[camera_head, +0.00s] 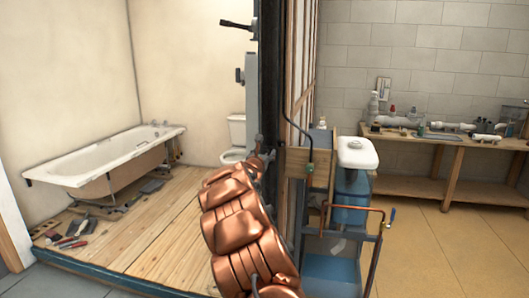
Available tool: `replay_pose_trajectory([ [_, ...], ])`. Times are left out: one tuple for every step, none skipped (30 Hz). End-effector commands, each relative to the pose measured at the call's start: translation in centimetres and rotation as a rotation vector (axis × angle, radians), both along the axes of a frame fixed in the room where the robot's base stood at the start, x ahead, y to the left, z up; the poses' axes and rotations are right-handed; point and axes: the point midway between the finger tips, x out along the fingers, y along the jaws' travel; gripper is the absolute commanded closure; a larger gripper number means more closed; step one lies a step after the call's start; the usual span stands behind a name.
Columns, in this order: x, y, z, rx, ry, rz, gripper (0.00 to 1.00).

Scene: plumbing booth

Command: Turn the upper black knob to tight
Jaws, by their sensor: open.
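My copper-coloured arm rises from the bottom centre. My gripper (265,150), small and grey at the arm's far end, is in front of the dark post's lower part. Its fingers are too small to make out clearly, and I see nothing held in it. A black fitting (237,25) sticks out to the left near the top of the post, well above my gripper and apart from it. A grey fitting (243,75) sits below it. I cannot tell for sure which part is the upper black knob, nor how tight it is.
The dark post (270,60) and a stud wall (302,60) stand close to my arm. A white basin (357,153) and copper pipe (350,209) are right of it. A bathtub (105,155) and toilet (236,130) stand behind left. Floor at right (430,240) is clear.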

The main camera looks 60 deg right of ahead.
Motion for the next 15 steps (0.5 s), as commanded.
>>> replay_pose_trajectory([
  [0.03,-0.15,0.05,0.0,-0.001,0.0,0.42],
  [0.03,-0.2,0.06,-0.001,-0.001,-0.001,0.42],
  [0.03,-0.27,0.07,-0.001,-0.001,-0.001,0.42],
  [0.03,-0.29,0.06,-0.001,-0.001,-0.001,0.42],
  [0.04,-0.3,0.07,-0.001,-0.001,-0.001,0.42],
  [0.04,-0.3,0.06,-0.001,-0.001,-0.001,0.42],
  [0.04,-0.3,0.06,-0.001,-0.001,-0.001,0.42],
  [0.04,-0.3,0.06,-0.001,-0.002,-0.001,0.42],
  [0.05,-0.3,0.06,-0.001,-0.001,-0.001,0.42],
  [0.05,-0.29,0.07,-0.001,-0.002,-0.001,0.42],
  [0.06,-0.29,0.07,-0.001,-0.002,-0.001,0.42],
  [0.06,-0.29,0.07,-0.001,-0.002,-0.001,0.45],
  [0.06,-0.29,0.07,-0.001,-0.002,-0.001,0.48],
  [0.06,-0.29,0.07,-0.001,-0.002,-0.001,0.51],
  [0.06,-0.29,0.07,-0.001,-0.002,-0.001,0.56],
])
